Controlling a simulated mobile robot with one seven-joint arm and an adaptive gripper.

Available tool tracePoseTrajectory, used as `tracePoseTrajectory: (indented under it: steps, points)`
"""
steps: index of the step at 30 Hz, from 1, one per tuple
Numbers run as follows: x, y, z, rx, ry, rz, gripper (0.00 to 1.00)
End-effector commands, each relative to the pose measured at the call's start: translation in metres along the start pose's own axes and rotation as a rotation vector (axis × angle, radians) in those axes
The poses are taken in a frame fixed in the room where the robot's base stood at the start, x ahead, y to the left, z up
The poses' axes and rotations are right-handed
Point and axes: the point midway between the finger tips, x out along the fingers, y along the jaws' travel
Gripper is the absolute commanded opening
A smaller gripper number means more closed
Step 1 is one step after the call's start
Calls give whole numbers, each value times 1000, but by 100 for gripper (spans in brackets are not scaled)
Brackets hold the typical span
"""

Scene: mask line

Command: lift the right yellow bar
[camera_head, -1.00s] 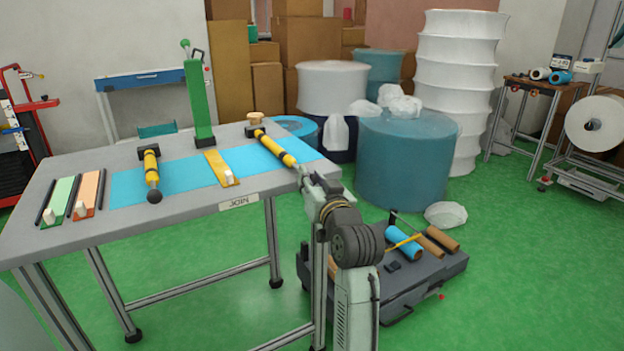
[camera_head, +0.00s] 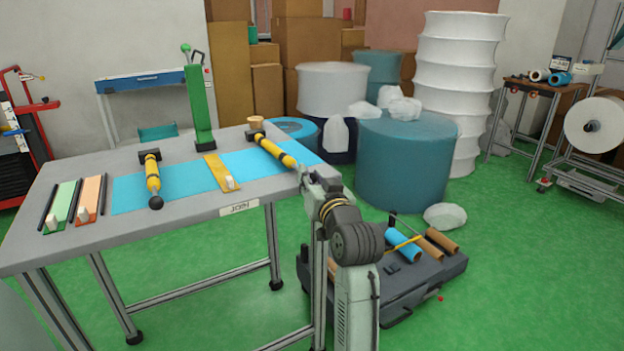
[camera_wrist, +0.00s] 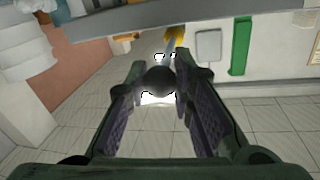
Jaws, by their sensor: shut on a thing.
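The right yellow bar (camera_head: 275,151) lies slantwise over the blue strip on the grey table, its far end by a small black block (camera_head: 255,134). It has dark bands. My gripper (camera_head: 304,174) is at its near end, by the table's right front edge. In the wrist view, my fingers (camera_wrist: 160,82) are shut on the bar's dark ball end (camera_wrist: 160,80), and a yellow part of the bar (camera_wrist: 174,38) shows beyond. I cannot tell whether the bar is clear of the table. The left yellow bar (camera_head: 152,172) lies apart on the table.
The table (camera_head: 120,235) also bears a green upright post (camera_head: 199,105), an orange-yellow strip (camera_head: 218,168), and green and orange strips at left. A low dark cart (camera_head: 425,280) with rolls stands right of my arm. Large wrapped rolls (camera_head: 405,165) stand behind.

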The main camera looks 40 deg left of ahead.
Motion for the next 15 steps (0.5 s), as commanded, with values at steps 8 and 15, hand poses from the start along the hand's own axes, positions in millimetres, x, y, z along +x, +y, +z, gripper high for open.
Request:
tracePoseTrajectory:
  steps: [8,15]
  points:
    - [3,-9,-42,-2,10,-1,0]
    - [3,-9,-43,-3,16,-2,0]
